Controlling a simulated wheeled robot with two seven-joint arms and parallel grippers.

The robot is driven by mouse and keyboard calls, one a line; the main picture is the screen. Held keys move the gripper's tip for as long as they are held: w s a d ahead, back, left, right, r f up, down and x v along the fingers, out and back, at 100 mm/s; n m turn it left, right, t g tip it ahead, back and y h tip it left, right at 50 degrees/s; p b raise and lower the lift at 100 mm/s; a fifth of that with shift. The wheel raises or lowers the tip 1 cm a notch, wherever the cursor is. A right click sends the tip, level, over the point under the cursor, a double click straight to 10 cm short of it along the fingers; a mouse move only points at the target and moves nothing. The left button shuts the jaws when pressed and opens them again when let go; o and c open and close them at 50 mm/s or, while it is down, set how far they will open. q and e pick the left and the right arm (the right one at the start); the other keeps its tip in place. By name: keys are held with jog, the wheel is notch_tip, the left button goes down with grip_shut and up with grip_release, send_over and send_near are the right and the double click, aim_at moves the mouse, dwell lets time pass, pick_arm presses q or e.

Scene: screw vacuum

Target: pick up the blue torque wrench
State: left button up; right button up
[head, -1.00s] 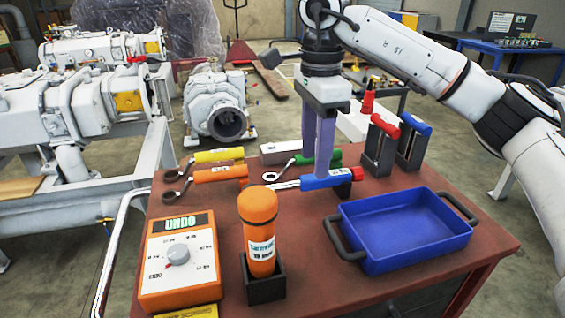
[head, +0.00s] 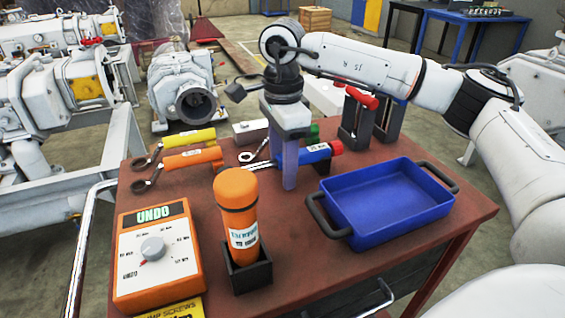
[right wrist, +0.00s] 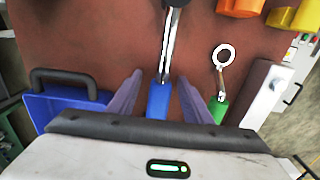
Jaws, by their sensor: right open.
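The blue torque wrench (head: 317,153) lies on the red-brown table, with a blue handle, a red end and a silver shaft pointing left. My right gripper (head: 290,186) points down at the wrench, and its purple fingers cover part of the handle in the head view. In the right wrist view the blue handle (right wrist: 158,100) lies between the two spread fingers (right wrist: 159,78), with a gap on each side. The right gripper is open and holds nothing. The wrench's head is partly hidden. My left gripper is not in view.
A blue tray (head: 345,213) with dark handles stands right of the wrench. A green-handled wrench (right wrist: 218,108) lies close beside it. Orange (head: 192,158) and yellow (head: 188,138) tools lie left.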

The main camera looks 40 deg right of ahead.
jog(key=shift+f, duration=0.1)
grip_shut()
dwell(0.3)
notch_tip(320, 180, up, 10)
jog(key=shift+r+p, duration=0.1)
jog(key=shift+p, duration=0.45)
